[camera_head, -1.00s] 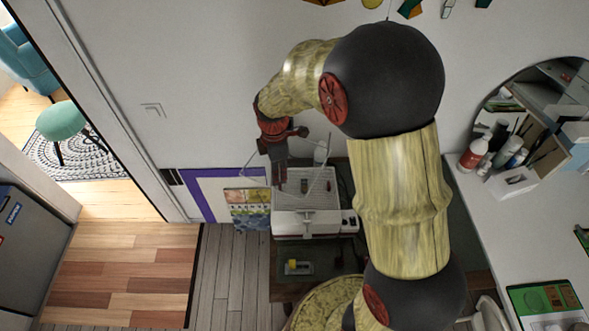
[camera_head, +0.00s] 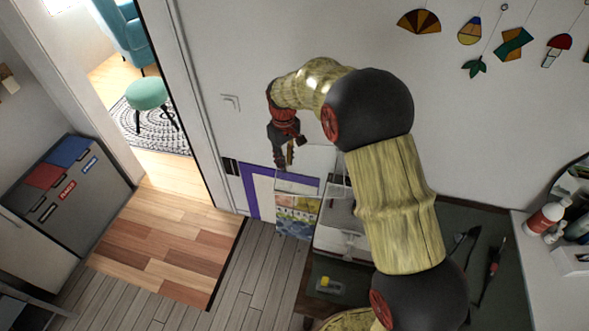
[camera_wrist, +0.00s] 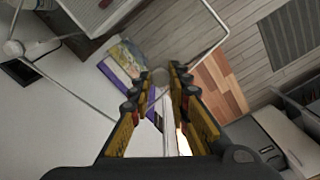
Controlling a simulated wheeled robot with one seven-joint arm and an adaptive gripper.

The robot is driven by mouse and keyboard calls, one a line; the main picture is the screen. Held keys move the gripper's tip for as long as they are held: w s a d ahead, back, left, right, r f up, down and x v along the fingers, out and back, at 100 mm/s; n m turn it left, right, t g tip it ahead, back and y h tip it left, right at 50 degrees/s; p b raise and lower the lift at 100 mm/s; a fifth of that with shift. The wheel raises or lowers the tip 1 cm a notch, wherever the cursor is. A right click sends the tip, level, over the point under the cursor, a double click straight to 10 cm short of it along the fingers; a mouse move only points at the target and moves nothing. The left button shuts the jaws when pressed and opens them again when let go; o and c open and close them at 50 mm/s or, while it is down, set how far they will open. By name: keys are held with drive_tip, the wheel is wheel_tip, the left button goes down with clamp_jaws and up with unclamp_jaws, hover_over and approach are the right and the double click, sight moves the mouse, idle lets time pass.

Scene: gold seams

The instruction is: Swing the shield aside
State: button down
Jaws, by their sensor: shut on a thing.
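The shield (camera_head: 318,158) is a clear panel with a pale thin rim, at the left side of the white machine (camera_head: 342,238) on the bench. In the wrist view its rim (camera_wrist: 84,91) runs from a round pivot at the left to my fingertips, and another edge rises at the upper right. My gripper (camera_head: 287,168) is shut on the shield's edge; a round pale piece shows between the fingertips (camera_wrist: 161,77) in the wrist view. My arm hides part of the machine in the head view.
A colourful picture (camera_head: 297,217) and a purple-edged board (camera_head: 250,190) lean against the wall by the machine. A yellow-topped item (camera_head: 329,285) lies on the dark bench, with tools (camera_head: 490,270) at its right. Open floor lies left, towards the doorway.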

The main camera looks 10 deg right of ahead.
drive_tip(key=shift+w+a+m, duration=0.3)
drive_tip(key=shift+w+m, duration=0.15)
drive_tip(key=shift+w, duration=0.4)
drive_tip(key=shift+w+a+m, duration=0.25)
drive_tip(key=shift+w+m, duration=0.2)
drive_tip(key=shift+w, duration=0.4)
drive_tip(key=c, duration=1.8)
unclamp_jaws()
drive_tip(key=shift+o, duration=0.7)
wheel_tip(320, 180, up, 12)
